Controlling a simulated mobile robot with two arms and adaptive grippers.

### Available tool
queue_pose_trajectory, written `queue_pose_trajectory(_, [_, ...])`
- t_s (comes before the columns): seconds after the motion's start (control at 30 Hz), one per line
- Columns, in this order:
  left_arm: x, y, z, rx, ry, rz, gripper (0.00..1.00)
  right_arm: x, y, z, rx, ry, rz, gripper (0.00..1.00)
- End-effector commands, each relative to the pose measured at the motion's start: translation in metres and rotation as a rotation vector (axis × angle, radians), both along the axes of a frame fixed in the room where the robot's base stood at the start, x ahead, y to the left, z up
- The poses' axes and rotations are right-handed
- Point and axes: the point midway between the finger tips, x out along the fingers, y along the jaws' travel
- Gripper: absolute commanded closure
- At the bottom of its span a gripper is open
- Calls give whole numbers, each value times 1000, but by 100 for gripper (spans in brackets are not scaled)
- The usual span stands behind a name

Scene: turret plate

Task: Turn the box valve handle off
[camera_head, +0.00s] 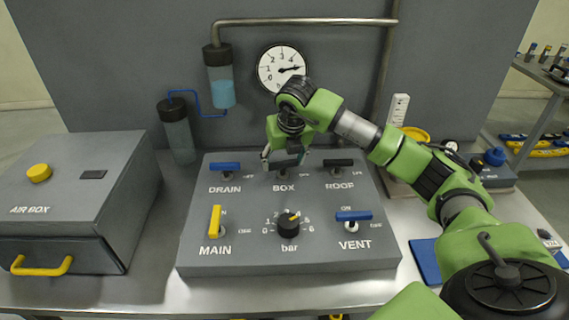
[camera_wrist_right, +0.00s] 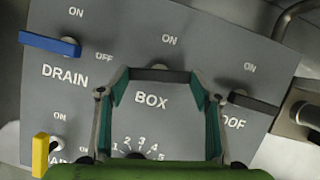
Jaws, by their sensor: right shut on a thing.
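The box valve handle (camera_wrist_right: 160,75) is a dark bar above the BOX label on the grey turret plate (camera_head: 300,254). In the right wrist view it lies crosswise below the ON mark, between my fingertips. My right gripper (camera_head: 285,163) is over it in the head view and also shows in the right wrist view (camera_wrist_right: 158,82). The gripper is shut on the handle, one finger at each end. The BOX valve's OFF mark is partly hidden in the head view. My left gripper is not in view.
The blue DRAIN handle (camera_head: 225,165) and black ROOF handle (camera_head: 338,162) flank it, both crosswise. In front are the yellow MAIN handle (camera_head: 215,221), upright toward ON, the bar knob (camera_head: 288,224) and the blue VENT handle (camera_head: 354,215). The air box (camera_head: 75,195) stands left; a gauge (camera_head: 282,68) hangs behind.

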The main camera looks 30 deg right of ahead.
Motion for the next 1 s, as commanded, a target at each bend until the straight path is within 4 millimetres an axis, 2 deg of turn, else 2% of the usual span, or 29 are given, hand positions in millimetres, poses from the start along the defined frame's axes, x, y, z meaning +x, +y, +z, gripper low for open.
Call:
queue_pose_trajectory(0.4, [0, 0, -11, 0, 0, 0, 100, 1, 2, 0, 2, -2, -206, 63])
queue_pose_trajectory(1.0, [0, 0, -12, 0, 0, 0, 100, 1, 2, 1, 2, -2, -243, 63])
